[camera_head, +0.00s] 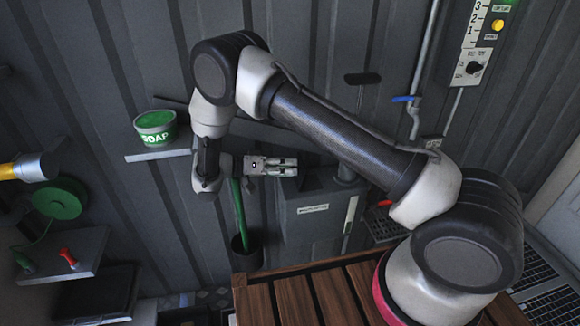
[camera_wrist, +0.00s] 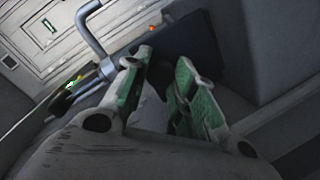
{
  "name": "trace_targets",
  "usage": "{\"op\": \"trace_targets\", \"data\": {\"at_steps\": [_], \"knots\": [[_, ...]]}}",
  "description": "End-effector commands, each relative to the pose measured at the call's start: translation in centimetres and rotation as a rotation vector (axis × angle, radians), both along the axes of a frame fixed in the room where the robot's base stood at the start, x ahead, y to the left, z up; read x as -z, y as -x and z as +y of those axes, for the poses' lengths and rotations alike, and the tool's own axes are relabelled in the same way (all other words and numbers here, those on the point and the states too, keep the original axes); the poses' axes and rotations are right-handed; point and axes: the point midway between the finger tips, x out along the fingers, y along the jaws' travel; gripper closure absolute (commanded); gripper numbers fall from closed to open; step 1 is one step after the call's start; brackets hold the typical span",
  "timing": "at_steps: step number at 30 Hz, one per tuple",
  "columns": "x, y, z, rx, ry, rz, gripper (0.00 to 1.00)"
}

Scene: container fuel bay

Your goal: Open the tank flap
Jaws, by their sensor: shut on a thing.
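The grey tank (camera_head: 300,228) is a box with a white label, low against the corrugated wall. A dark tank flap (camera_head: 318,181) shows at its top, just right of my fingertips; I cannot tell its exact angle. In the wrist view a dark bluish plate, which looks like the flap (camera_wrist: 200,50), lies beyond the fingers. My gripper (camera_head: 294,167) points right at the tank's top. In the wrist view my gripper (camera_wrist: 160,75) has its two green-sided fingers around something dark, apparently part of the flap. The contact itself is in shadow.
A T-handled pump (camera_head: 362,78) rises behind the tank. A green soap tub (camera_head: 156,128) stands on a wall shelf at left. A dark bin (camera_head: 247,252) with a green stick stands left of the tank. A slatted wooden top (camera_head: 300,298) is in front.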

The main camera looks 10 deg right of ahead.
Motion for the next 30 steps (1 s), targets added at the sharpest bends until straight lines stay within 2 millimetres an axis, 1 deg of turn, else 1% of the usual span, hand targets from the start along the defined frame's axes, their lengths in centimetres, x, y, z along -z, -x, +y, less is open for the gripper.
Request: {"op": "trace_targets", "data": {"at_steps": [6, 17, 18, 20, 21, 22, 30], "knots": [[-0.03, -0.03, 0.19, 0.001, 0.037, 0.000, 1.00], [-0.04, -0.03, 0.20, 0.001, 0.042, 0.000, 1.00], [-0.04, -0.03, 0.20, 0.001, 0.042, 0.000, 0.72], [-0.04, -0.02, 0.21, 0.000, 0.041, 0.000, 0.61], [-0.02, -0.02, 0.21, 0.000, 0.041, 0.000, 0.54], [-0.01, -0.02, 0.21, 0.001, 0.040, 0.000, 0.51], [0.04, 0.00, 0.27, 0.000, 0.038, 0.000, 0.51]]}}
